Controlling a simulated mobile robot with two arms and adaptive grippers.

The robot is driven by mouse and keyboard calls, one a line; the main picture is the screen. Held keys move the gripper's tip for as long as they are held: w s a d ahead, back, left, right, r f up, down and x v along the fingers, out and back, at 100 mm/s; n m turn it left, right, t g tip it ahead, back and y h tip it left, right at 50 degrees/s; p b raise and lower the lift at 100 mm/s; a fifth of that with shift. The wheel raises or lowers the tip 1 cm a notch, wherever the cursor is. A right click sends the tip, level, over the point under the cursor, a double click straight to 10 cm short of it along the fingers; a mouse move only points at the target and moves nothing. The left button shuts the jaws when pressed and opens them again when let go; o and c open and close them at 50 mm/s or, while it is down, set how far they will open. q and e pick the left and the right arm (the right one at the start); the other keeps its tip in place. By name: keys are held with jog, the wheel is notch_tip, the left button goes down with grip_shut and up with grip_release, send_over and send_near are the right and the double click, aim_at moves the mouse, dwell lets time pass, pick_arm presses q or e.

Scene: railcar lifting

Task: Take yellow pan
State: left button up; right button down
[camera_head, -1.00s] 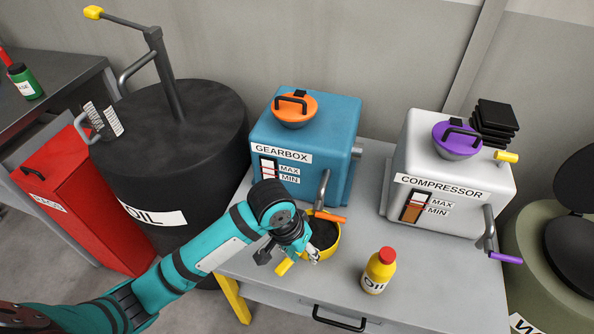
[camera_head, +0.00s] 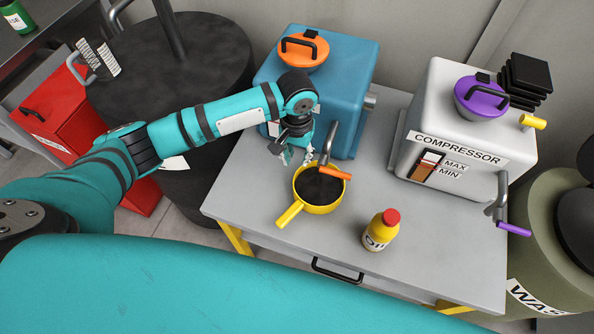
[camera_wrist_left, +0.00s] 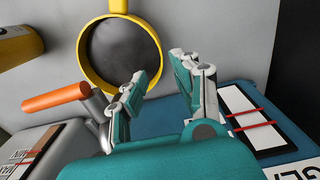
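The yellow pan (camera_head: 319,190) stands on the grey table below the gearbox tap, with dark contents and its handle (camera_head: 290,214) pointing to the front left. It also shows in the left wrist view (camera_wrist_left: 84,62), at the top left of centre. My left gripper (camera_head: 296,158) is just behind and left of the pan, by the gearbox front. In the left wrist view its two fingers (camera_wrist_left: 163,88) are apart with nothing between them, and the pan lies beyond them. My right gripper is not in view.
The blue gearbox (camera_head: 345,80) and its orange tap handle (camera_head: 335,174) are close behind the pan. A yellow oil bottle (camera_head: 379,232) stands to the right. The white compressor (camera_head: 460,130) is farther right. The table (camera_head: 400,280) is bare in front.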

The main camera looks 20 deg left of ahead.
aim_at(297, 175)
pick_arm(q)
notch_tip(297, 175, down, 10)
jog(key=shift+r, duration=0.2)
grip_shut()
dwell(0.4)
